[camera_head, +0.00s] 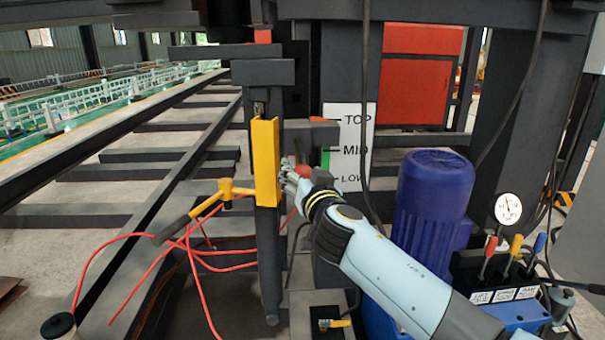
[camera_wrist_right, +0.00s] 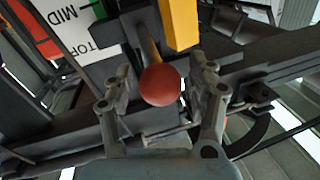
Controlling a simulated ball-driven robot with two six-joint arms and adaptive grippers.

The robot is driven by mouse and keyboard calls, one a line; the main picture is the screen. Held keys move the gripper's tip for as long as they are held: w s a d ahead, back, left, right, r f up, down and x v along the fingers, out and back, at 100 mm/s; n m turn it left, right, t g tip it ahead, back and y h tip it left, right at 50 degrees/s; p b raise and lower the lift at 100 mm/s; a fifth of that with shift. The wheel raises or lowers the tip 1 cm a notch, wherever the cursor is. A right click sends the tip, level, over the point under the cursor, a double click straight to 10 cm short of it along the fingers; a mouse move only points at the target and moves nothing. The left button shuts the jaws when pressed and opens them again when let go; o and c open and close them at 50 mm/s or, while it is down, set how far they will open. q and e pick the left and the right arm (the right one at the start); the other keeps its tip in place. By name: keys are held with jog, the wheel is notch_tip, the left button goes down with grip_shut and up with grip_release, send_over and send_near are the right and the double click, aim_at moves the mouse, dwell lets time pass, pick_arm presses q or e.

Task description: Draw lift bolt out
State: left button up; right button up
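The lift bolt's red ball knob (camera_head: 304,171) shows beside the dark post, left of the level sign. In the right wrist view the knob (camera_wrist_right: 160,85) sits in front of my palm, between the two fingers. The bolt's shaft is mostly hidden behind the knob. My right gripper (camera_head: 291,178) reaches in from the lower right to the knob. In the wrist view its fingers (camera_wrist_right: 162,92) are spread, with a visible gap on each side of the knob. My left gripper is not in view.
A yellow bracket (camera_head: 265,160) stands just left of the knob. A white sign (camera_head: 349,130) reads TOP, MID, LOW. A blue motor (camera_head: 432,195) and a lever block (camera_head: 505,275) stand right. Red hoses (camera_head: 190,250) hang lower left, and a black cable (camera_head: 365,100) hangs by the sign.

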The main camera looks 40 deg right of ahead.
grip_shut()
jog(key=v, duration=0.2)
jog(key=a+b+v, duration=0.1)
jog(key=v, duration=0.1)
jog(key=shift+f, duration=0.15)
jog(key=shift+c, duration=1.4)
grip_release()
jog(key=shift+s, duration=0.1)
jog(key=o, duration=0.5)
jog(key=shift+s+a+r, duration=0.2)
jog(key=shift+s, duration=0.05)
jog(key=shift+c, duration=0.2)
jog(key=shift+w+d, duration=0.1)
jog(key=shift+w, duration=0.05)
